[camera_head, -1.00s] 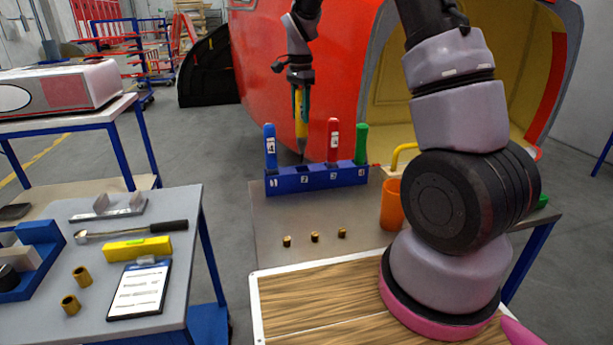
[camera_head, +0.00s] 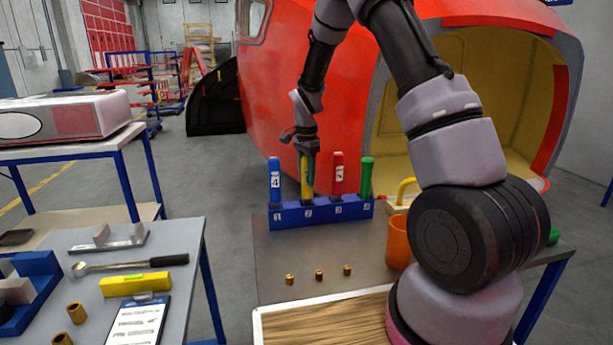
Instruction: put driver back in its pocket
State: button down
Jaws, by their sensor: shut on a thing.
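The blue holder (camera_head: 322,216) stands at the back of the grey table, with pockets numbered 1 to 4. My gripper (camera_head: 306,156) is above pocket 2, shut on the yellow driver (camera_head: 306,181). The yellow driver is upright, and its handle's lower end is at the top of pocket 2. Its shaft is hidden by the holder. A blue driver (camera_head: 274,180) stands in pocket 1, a red driver (camera_head: 338,175) in pocket 3 and a green driver (camera_head: 366,177) in pocket 4.
An orange cup (camera_head: 397,241) and a yellow hooked handle (camera_head: 405,188) are right of the holder. Small brass pieces (camera_head: 319,274) lie in front. A left bench holds a yellow level (camera_head: 135,284), a ratchet (camera_head: 130,264) and a clipboard (camera_head: 138,320). The red nosecone (camera_head: 275,100) is behind.

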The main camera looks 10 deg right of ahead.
aim_at(306, 155)
jog(key=shift+c, duration=1.9)
grip_release()
notch_tip(306, 155, up, 12)
jog(key=shift+f, duration=0.1)
jog(key=s+d+r+n+t+y, duration=0.1)
jog(key=s+d+r+n+t, duration=0.1)
jog(key=s+r, duration=0.55)
jog(key=s+d+r+n+t, duration=0.1)
jog(key=s+r+n, duration=0.1)
jog(key=s, duration=0.5)
jog(key=s+d+r+n+t, duration=0.1)
jog(key=s+r, duration=0.3)
jog(key=s, duration=0.4)
jog(key=s+d+r+n+t+y, duration=0.1)
jog(key=s+d+r+n+t, duration=0.1)
jog(key=s, duration=0.5)
notch_tip(306, 155, up, 2)
jog(key=shift+s+r+n+t, duration=0.1)
jog(key=shift+s+n+t, duration=0.15)
jog(key=shift+n+t, duration=0.45)
